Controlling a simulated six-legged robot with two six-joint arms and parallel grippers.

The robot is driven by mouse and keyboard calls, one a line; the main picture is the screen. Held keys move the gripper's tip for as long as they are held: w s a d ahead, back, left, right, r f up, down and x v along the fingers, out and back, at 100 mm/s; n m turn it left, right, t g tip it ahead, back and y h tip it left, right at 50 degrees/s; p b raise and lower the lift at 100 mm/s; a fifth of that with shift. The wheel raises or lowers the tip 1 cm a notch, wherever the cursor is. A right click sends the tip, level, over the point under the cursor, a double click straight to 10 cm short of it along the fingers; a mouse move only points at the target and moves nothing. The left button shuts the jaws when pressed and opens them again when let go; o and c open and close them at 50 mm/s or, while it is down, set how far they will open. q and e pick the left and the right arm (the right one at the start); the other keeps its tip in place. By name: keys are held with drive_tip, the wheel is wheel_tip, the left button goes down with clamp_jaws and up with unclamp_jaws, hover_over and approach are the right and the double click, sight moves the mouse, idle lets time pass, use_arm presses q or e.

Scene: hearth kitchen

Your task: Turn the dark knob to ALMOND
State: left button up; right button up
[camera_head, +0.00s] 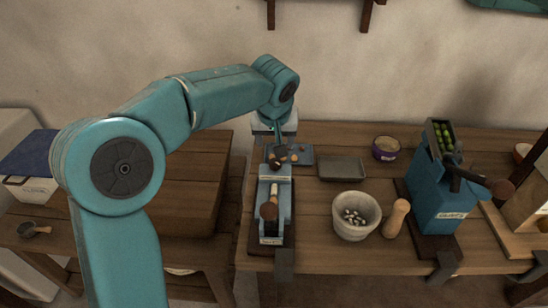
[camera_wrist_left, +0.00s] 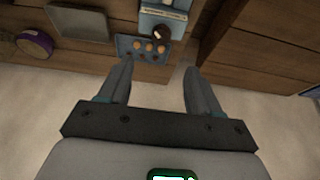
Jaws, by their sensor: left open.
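A blue device (camera_head: 273,222) with a brown ball-ended handle stands on the workbench, and part of it shows at the top of the left wrist view (camera_wrist_left: 164,10). A dark round knob (camera_wrist_left: 162,33) with a pale mark sits at its end. I cannot read any ALMOND label. Beside the knob is a blue panel (camera_wrist_left: 125,44) with several orange-brown pieces. My left gripper (camera_wrist_left: 158,70) is open and empty, with its fingers apart and short of the knob. In the head view it hangs over the device's far end (camera_head: 275,140), its fingertips unclear. My right gripper is not in view.
A grey tray (camera_head: 341,168), a purple tin (camera_head: 386,148), a stone mortar (camera_head: 355,215), a wooden pestle (camera_head: 397,218) and a blue mill (camera_head: 440,195) stand to the right. A wooden chest (camera_head: 190,185) is at left. The wall is close behind the bench.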

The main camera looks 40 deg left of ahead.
sight(275, 162)
use_arm(q)
drive_tip(key=x, duration=1.2)
drive_tip(key=shift+a+f, duration=0.2)
drive_tip(key=shift+f, duration=0.15)
drive_tip(key=shift+r, duration=0.1)
drive_tip(key=c, duration=1)
